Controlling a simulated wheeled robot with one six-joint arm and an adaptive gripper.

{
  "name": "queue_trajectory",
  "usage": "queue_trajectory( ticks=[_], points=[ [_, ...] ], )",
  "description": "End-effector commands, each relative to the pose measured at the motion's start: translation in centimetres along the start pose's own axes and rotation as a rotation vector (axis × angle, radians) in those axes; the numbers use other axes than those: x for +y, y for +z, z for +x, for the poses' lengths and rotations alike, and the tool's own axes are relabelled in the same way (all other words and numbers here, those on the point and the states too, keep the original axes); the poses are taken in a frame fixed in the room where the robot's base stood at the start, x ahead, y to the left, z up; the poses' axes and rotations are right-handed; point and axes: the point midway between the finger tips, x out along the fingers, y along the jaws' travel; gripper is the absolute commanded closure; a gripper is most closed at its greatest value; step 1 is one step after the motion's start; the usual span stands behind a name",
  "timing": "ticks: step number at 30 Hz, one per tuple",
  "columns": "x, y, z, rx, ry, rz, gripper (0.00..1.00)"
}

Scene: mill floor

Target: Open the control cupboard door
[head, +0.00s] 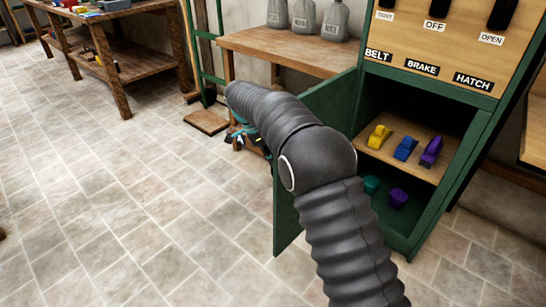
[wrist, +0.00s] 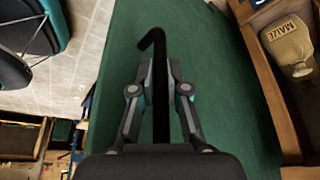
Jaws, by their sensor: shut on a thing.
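The control cupboard (head: 483,130) is green, with its door (head: 288,215) swung well open to the left, baring the inside. In the wrist view the green door (wrist: 225,110) fills the middle, with a black bar handle (wrist: 155,42) hooked at its top end. My gripper (wrist: 160,72) is shut on this handle, one finger on each side of it. In the head view my gripper (head: 240,133) shows only as teal bits by the door's far side, mostly hidden behind my arm. The handle is hidden there.
Inside the cupboard, a shelf (head: 400,158) holds yellow, blue and purple pieces; teal and purple pieces lie below. A wooden bench (head: 270,46) with grey sacks (head: 305,17) stands behind the door. The tiled floor (head: 130,190) to the left is clear.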

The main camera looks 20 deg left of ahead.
Motion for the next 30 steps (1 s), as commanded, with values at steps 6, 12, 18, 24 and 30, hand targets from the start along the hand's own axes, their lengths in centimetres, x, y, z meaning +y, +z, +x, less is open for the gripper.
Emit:
queue_trajectory(
  ticks=[6,12,18,24,30],
  points=[
    [-0.43,-0.27,0.07,0.006,-0.004,0.004,1.00],
    [-0.41,-0.20,0.04,0.006,-0.004,0.003,1.00],
    [-0.33,0.00,-0.04,0.005,-0.005,0.000,0.61],
    [-0.14,0.50,-0.23,0.003,-0.005,-0.006,0.61],
    [-0.18,0.52,-0.88,0.002,-0.007,-0.006,0.61]
  ],
)
